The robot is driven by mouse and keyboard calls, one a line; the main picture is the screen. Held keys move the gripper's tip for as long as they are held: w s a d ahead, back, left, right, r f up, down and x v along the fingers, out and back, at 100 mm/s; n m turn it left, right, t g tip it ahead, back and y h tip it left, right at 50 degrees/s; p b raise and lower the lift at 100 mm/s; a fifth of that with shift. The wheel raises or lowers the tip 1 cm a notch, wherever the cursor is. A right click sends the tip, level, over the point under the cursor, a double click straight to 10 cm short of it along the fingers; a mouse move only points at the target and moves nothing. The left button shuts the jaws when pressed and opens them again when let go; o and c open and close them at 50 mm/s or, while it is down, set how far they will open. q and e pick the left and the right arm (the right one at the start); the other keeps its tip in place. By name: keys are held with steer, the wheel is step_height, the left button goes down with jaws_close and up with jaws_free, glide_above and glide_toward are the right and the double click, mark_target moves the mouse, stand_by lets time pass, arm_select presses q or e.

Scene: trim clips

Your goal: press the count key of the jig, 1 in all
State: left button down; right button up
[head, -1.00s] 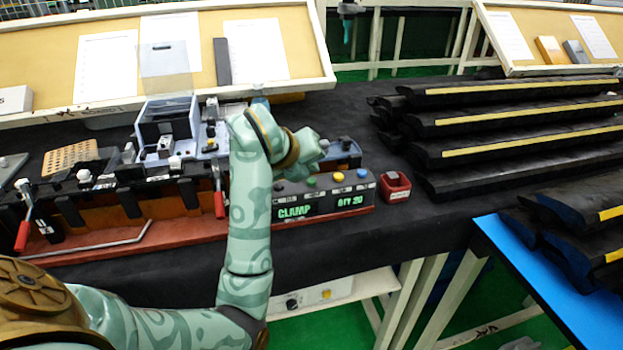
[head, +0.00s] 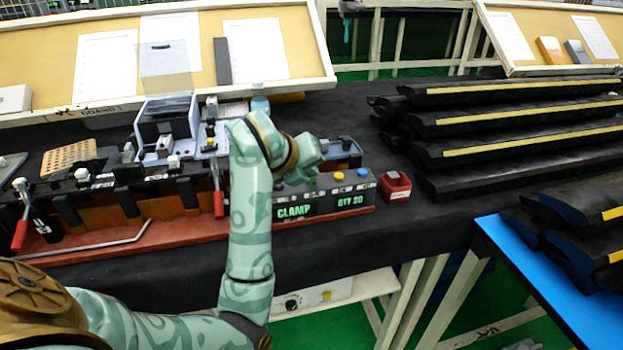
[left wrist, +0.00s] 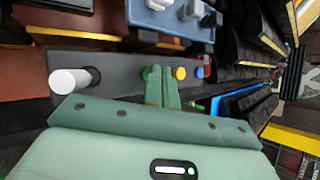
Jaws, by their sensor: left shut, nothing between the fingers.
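The jig (head: 150,222) is a long black and rust-red fixture with a key panel at its right end. Its display (head: 320,206) reads CLAMP and QTY 20 in green. A yellow key (head: 338,177) and a blue key (head: 362,173) show on top of the panel. My left gripper (head: 312,178) is shut and empty, pointing down at the panel left of the yellow key. In the left wrist view its fingertips (left wrist: 161,70) lie between a partly hidden green key (left wrist: 147,72) and the yellow key (left wrist: 180,73). I cannot tell whether they touch the panel. No readable label marks the count key.
A red box (head: 395,187) stands right of the jig. Red-handled clamps (head: 218,200) rise along its front left. A grey-blue fixture (head: 165,125) stands behind. Black trim strips (head: 520,125) are stacked at the right. The dark table front (head: 330,245) is clear.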

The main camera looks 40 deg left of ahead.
arm_select(q)
steer(key=shift+f, duration=0.3)
arm_select(e)
steer(key=shift+f, duration=0.2)
arm_select(q)
steer(key=shift+r+p, duration=0.6)
steer(key=shift+r, duration=0.35)
arm_select(e)
steer(key=shift+w+r, duration=0.2)
steer(key=shift+r, duration=0.55)
